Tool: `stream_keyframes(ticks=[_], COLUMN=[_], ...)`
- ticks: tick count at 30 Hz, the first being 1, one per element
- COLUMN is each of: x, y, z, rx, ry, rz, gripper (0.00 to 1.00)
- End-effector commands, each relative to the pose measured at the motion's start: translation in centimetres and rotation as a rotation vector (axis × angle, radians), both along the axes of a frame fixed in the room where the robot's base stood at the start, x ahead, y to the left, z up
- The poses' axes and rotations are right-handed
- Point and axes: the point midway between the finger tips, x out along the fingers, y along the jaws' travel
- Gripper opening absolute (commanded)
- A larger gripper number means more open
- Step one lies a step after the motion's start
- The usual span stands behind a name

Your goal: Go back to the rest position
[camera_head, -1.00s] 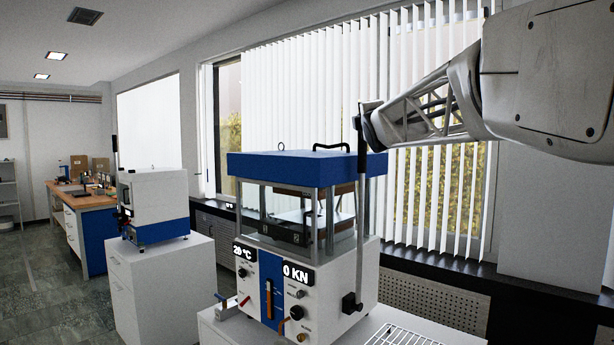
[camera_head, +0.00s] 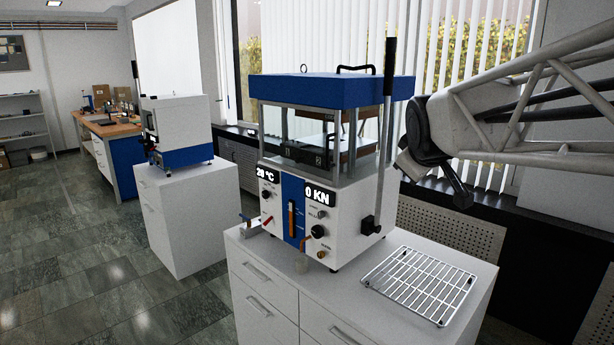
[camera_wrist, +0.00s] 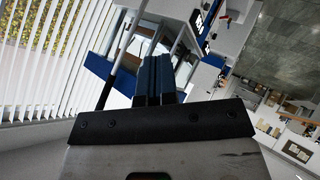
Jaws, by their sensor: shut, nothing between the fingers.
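My gripper (camera_head: 405,165) is at the end of my arm, right of the press and its lever, above the bench. In the wrist view my gripper (camera_wrist: 154,62) shows two dark fingers side by side, shut with nothing between them. The lab press (camera_head: 330,150) has a blue top, glass sides and displays reading about 20 °C and 0 KN. Its long black lever (camera_head: 388,90) stands upright on its right side, apart from my gripper in the head view. The press also shows tilted in the wrist view (camera_wrist: 185,68), partly hidden behind the fingers.
A wire rack (camera_head: 420,284) lies on the white cabinet (camera_head: 300,290) right of the press. A smaller white-and-blue machine (camera_head: 180,128) stands on another cabinet at left. A wooden-topped bench (camera_head: 108,128) is farther back. Window blinds (camera_head: 455,60) are behind my arm. The left floor is clear.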

Motion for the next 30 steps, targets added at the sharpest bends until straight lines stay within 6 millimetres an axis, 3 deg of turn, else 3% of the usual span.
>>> stream_keyframes(ticks=[1,12,18,24,30], x=[-2.2,-17.8,-24.1,-26.6,-26.8], y=[0.2,1.7,2.4,2.6,2.7], z=[-1.7,-13.8,-18.3,-20.0,-20.1], rx=[0.046,0.340,0.425,0.455,0.457], ry=[0.047,0.397,0.533,0.586,0.590], rz=[-0.035,-0.363,-0.511,-0.575,-0.580], gripper=[0.00,0.00,0.00,0.00,0.00])
